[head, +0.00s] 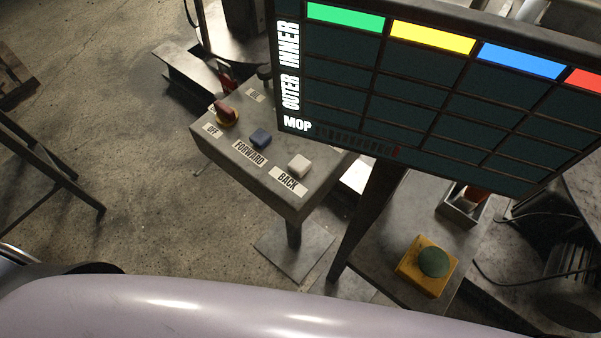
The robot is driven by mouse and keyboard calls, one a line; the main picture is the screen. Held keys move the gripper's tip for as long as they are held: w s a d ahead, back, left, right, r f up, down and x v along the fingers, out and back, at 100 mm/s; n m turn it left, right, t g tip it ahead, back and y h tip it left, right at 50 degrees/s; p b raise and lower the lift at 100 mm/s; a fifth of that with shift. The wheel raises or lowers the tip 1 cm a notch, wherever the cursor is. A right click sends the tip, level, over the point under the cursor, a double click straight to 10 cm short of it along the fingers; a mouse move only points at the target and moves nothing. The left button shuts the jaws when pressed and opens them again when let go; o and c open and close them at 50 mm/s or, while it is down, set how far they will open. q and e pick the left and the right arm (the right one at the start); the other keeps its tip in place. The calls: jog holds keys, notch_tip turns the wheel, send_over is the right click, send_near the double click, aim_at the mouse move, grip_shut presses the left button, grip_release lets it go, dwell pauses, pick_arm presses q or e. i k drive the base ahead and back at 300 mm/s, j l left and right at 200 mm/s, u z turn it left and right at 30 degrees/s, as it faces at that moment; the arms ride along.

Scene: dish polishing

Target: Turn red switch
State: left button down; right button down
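The red switch (224,109) is a red knob on a yellow round base. It sits at the left end of a grey control box (237,151) on a stand, above a label reading OFF. Neither of my grippers is in view, and nothing touches the switch.
A large screen (430,90) with coloured headers overhangs the box's right side. A yellow box with a green button (433,263) stands at lower right. A dark metal frame (50,165) is at left. Open concrete floor lies left of the control box.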

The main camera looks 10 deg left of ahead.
aim_at(225, 115)
jog(key=j+z, duration=0.15)
jog(key=j, duration=0.45)
jog(key=j+z, duration=0.2)
jog(key=j, duration=0.35)
jog(key=k+j+z, duration=0.15)
jog(key=j, duration=0.4)
